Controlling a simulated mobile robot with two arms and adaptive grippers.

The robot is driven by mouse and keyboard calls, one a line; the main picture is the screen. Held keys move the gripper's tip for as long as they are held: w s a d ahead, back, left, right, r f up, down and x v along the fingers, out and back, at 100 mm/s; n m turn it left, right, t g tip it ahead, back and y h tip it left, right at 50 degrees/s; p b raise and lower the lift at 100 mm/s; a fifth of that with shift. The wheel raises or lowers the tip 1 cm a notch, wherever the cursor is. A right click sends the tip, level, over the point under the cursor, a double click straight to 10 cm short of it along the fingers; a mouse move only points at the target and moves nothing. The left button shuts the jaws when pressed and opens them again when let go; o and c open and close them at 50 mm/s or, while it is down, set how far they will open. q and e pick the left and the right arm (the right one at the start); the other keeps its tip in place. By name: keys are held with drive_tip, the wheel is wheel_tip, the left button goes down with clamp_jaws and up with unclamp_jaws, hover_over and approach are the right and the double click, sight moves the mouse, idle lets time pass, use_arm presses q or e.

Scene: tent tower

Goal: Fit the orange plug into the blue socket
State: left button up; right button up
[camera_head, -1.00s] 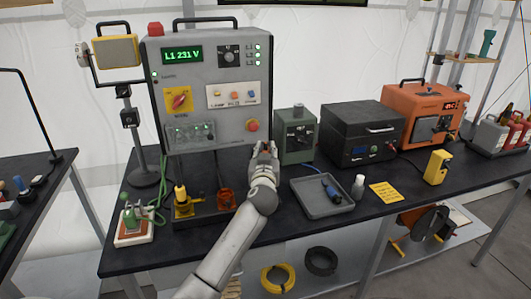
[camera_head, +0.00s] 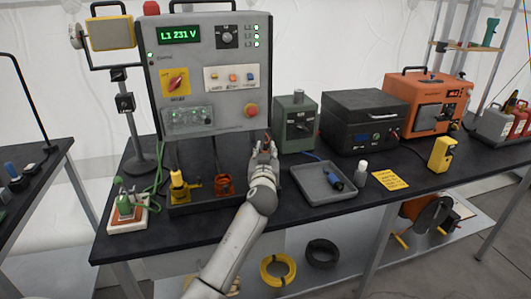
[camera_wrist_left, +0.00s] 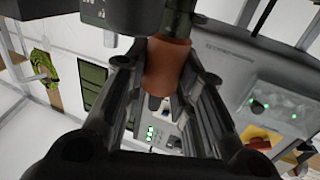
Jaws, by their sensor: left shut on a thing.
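My left gripper (camera_head: 265,146) is raised over the bench, just below the lower right corner of the grey control panel. It is shut on the orange plug (camera_wrist_left: 166,65), whose orange body shows between the fingers in the left wrist view; in the head view the plug is mostly hidden by the gripper. A white plate on the panel carries small yellow, orange and blue fittings; the blue one, seemingly the blue socket (camera_head: 251,76), is at its right end. The plug is apart from it, lower and nearer me. My right gripper is not in view.
The control panel (camera_head: 215,103) stands at the back. Below it are a yellow plug (camera_head: 179,186) and an orange holder (camera_head: 224,186). A grey tray (camera_head: 347,198) with a blue-ended plug (camera_head: 335,183), a white bottle (camera_head: 360,174) and a green box (camera_head: 295,127) stand to the right.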

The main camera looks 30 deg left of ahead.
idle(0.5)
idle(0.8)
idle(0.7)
use_arm(q)
drive_tip(key=shift+f+b, duration=1.5)
drive_tip(key=shift+b, duration=0.1)
drive_tip(key=o, duration=1.1)
drive_tip(key=shift+s+d, duration=0.1)
drive_tip(key=v, duration=1.2)
